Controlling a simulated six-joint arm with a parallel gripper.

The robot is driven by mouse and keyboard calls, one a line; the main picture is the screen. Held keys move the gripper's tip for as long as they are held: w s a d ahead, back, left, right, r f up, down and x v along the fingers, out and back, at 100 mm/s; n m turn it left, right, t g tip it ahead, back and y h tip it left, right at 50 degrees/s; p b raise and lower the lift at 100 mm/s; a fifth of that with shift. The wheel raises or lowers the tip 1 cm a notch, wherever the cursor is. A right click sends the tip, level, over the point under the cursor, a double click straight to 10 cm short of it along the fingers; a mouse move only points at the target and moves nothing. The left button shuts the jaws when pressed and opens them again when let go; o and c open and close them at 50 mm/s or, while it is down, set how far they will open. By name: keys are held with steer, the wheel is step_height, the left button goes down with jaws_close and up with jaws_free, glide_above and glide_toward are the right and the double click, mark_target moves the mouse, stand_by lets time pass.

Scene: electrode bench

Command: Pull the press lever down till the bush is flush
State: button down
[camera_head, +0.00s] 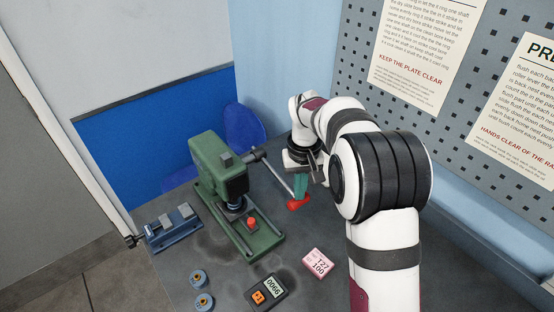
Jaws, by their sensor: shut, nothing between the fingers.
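The green arbor press (211,160) stands left of centre on the dark bench. Its lever (274,170) runs from the hub on the press's right side down and right to a red knob (298,204). The knob is low, near the bench top. My gripper (300,192) points down just above the knob with its teal fingers shut and empty. I cannot tell whether the fingertips touch the knob or the lever. The ram's lower end (235,205) is over the press base. The bush is too small and shadowed to tell whether it is flush.
A red button-like part (252,223) is on the press base. A blue-grey vise (172,228) stands to the left. Two small rings (199,278), a black meter (267,293) and a pink label box (318,263) lie in front. A perforated board with posters is at right.

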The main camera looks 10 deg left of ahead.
mark_target(293, 194)
steer(key=shift+f, duration=0.15)
steer(key=shift+w+a+f, duration=0.15)
steer(key=shift+f, duration=0.55)
steer(key=shift+w+a+f, duration=0.1)
steer(key=shift+f, duration=0.65)
steer(key=shift+f, duration=0.1)
steer(key=shift+w+a+f, duration=0.2)
steer(key=shift+a+f, duration=0.05)
steer(key=shift+f, duration=0.35)
steer(key=shift+w+a+f, duration=0.2)
steer(key=shift+f, duration=0.55)
steer(key=shift+w+a+f, duration=0.3)
steer(key=shift+f, duration=0.3)
steer(key=shift+w+a+f, duration=0.25)
steer(key=shift+f, duration=0.4)
